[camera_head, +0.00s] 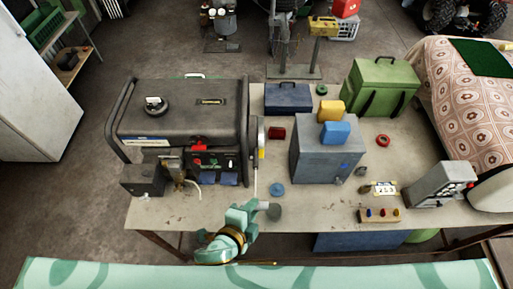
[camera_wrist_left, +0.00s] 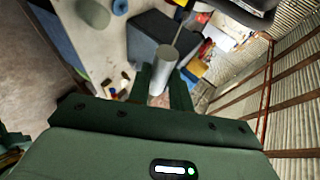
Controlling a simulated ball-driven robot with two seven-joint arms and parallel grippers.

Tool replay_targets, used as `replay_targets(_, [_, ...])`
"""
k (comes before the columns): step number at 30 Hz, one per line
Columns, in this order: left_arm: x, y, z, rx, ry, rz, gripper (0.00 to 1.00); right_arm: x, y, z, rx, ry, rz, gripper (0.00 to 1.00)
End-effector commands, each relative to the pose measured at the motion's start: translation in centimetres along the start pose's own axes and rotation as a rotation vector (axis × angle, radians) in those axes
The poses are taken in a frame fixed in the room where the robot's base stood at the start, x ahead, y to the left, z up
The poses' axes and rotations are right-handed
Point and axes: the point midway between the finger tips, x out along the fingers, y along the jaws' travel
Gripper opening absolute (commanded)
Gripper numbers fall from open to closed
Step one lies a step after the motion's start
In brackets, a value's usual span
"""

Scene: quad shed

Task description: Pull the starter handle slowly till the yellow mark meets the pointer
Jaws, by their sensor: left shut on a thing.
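The dark generator (camera_head: 185,115) stands at the left of the bench. A round grey starter housing is on its right side, with a yellow patch (camera_head: 261,153) on it. A thin pale cord (camera_head: 255,180) runs from there towards the bench's front edge. My left gripper (camera_head: 257,207) is at the cord's near end. In the left wrist view, the gripper (camera_wrist_left: 162,88) is shut on the pale grey cylindrical starter handle (camera_wrist_left: 165,62), with the cord leading away from its far end. In the head view my gripper mostly hides the handle. I cannot make out the pointer. My right gripper is not in view.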

Motion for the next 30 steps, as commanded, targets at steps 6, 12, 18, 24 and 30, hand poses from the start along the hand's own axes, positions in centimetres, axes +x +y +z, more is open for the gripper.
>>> replay_targets(6, [1.9, 0.1, 0.8, 0.0, 0.0, 0.011, 0.0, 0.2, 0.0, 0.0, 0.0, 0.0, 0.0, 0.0])
replay_targets(12, [3.6, -0.4, 1.5, 0.001, 0.0, 0.01, 0.0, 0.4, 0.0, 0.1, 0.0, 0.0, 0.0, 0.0])
replay_targets(18, [5.4, -0.8, 2.2, 0.001, -0.001, 0.011, 0.0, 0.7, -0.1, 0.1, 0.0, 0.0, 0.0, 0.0])
replay_targets(24, [7.1, -1.2, 3.0, 0.0, -0.001, 0.011, 0.0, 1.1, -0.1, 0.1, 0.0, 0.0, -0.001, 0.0])
replay_targets(30, [8.8, -1.7, 3.7, 0.001, -0.001, 0.01, 0.0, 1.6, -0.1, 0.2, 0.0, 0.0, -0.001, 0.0])
